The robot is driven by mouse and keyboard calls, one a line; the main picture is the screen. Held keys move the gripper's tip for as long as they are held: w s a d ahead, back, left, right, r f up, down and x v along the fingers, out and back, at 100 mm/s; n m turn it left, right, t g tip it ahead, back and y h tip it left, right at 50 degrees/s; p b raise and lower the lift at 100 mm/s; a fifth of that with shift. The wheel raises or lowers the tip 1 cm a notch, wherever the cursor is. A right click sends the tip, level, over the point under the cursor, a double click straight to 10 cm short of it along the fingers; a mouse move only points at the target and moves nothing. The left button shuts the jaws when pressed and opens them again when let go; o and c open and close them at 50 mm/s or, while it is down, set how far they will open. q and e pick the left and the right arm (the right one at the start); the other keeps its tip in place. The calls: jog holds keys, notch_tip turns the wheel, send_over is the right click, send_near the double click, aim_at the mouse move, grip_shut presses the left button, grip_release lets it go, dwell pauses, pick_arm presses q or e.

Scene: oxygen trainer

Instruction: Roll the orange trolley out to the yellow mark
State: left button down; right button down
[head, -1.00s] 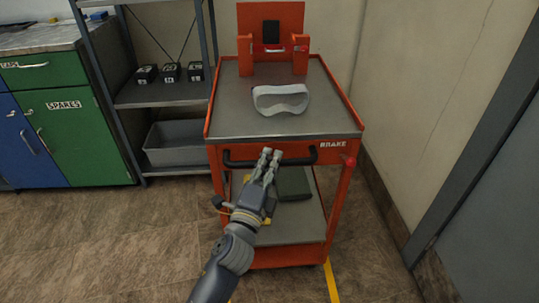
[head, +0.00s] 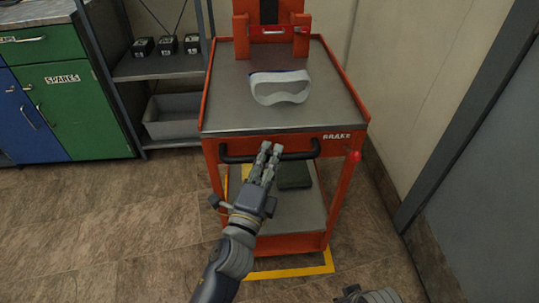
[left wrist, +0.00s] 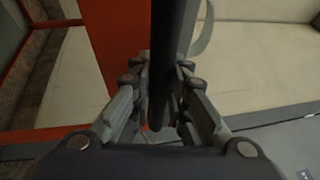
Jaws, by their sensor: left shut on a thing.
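The orange trolley (head: 330,190) stands in front of me, with a grey top, a black handle bar (head: 300,154) and a BRAKE label beside a red knob (head: 355,156). My left gripper (head: 268,152) is shut on the handle bar; the left wrist view shows the dark bar (left wrist: 166,70) between the fingers.
A grey-white goggle-like piece (head: 280,87) lies on the trolley top, before an orange stand. A dark green box (head: 294,175) is on the lower shelf. A shelf rack and a green cabinet (head: 72,110) stand left. A wall and grey door (head: 490,170) are close right.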

pick_arm(q)
jog(key=c, duration=1.5)
grip_release()
jog(key=shift+c, duration=0.2)
jog(key=v, duration=1.2)
